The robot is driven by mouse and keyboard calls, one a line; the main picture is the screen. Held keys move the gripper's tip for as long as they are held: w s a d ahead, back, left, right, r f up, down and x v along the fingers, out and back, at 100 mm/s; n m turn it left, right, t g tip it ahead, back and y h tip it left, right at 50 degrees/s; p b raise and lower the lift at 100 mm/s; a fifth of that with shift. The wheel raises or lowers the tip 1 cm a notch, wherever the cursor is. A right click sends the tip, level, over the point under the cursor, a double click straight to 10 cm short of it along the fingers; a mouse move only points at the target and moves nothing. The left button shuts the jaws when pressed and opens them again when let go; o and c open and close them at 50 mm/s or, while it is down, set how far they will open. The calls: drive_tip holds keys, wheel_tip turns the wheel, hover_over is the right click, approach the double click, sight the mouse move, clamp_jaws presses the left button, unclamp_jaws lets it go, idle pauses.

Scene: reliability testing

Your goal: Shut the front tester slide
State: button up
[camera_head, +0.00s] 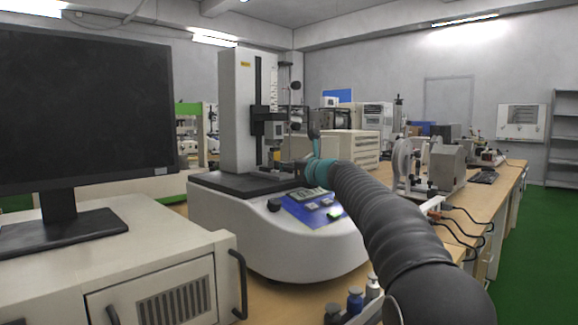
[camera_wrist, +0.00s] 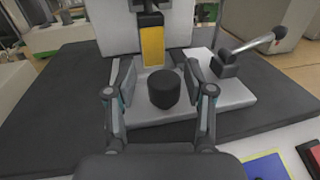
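The tester (camera_head: 240,115) stands in the middle of the head view, with a tall white column, a black top plate and a rounded white base. In the wrist view a light grey plate (camera_wrist: 238,98) lies on its dark top (camera_wrist: 60,100). A short black cylinder (camera_wrist: 163,90) stands upright on the plate, below a yellow upright part (camera_wrist: 152,46). Which part is the slide, I cannot tell for sure. My gripper (camera_wrist: 160,75) is open, its fingers on either side of the cylinder with gaps. In the head view my arm mostly hides the gripper.
A lever with a ball end (camera_wrist: 250,50) rises right of the cylinder. A blue control panel (camera_head: 312,209) is on the tester's front. A monitor (camera_head: 85,110) stands at left on a pale cabinet (camera_head: 150,250). Small bottles (camera_head: 355,300) stand in front. Green floor (camera_head: 540,245) is clear at right.

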drive_tip(key=shift+d, duration=0.15)
drive_tip(key=shift+s, duration=0.1)
drive_tip(key=v, duration=1.2)
